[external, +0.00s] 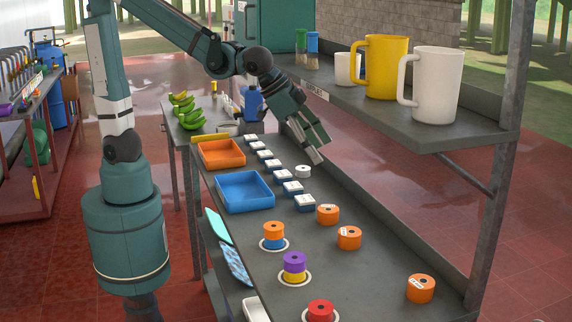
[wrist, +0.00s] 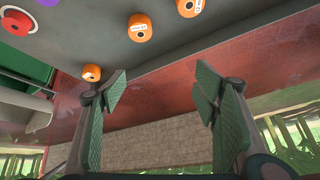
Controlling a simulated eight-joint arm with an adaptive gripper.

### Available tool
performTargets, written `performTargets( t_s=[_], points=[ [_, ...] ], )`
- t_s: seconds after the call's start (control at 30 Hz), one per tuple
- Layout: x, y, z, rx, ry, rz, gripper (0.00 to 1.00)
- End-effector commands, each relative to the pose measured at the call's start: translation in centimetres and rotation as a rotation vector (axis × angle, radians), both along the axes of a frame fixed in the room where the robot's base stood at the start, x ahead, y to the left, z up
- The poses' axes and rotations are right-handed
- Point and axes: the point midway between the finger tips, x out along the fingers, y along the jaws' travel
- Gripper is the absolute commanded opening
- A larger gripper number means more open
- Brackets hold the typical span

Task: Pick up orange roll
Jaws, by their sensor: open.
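Three loose orange rolls stand on the grey bench. In the external view, one orange roll (external: 328,214) and a second orange roll (external: 349,237) are close together, and a third orange roll (external: 421,288) stands apart at the front right. A further orange roll (external: 273,230) sits on a blue one on a round white-rimmed base. My gripper (external: 316,150) is open and empty, above the bench behind the loose rolls. In the wrist view, orange rolls (wrist: 140,27) (wrist: 190,7) (wrist: 91,73) show toward the top, and none is between the open fingers (wrist: 162,88).
A blue tray (external: 245,207) and an orange tray (external: 222,164) lie left of a row of labelled boxes (external: 283,174). A purple roll (external: 294,262) and a red roll (external: 321,311) stand in front. A shelf (external: 440,130) with mugs overhangs the right.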

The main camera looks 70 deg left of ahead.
Motion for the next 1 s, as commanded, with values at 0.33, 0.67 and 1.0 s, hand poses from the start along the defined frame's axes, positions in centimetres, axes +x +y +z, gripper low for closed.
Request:
performTargets(
  t_s=[0.33, 0.67, 1.0],
  points=[
    [-0.5, -11.1, -3.3, 0.019, -0.006, -0.092, 0.60],
    [1.4, -18.0, -4.7, 0.004, 0.034, -0.037, 0.60],
    [3.7, -24.1, -6.7, -0.016, 0.083, 0.059, 0.60]
  ],
)
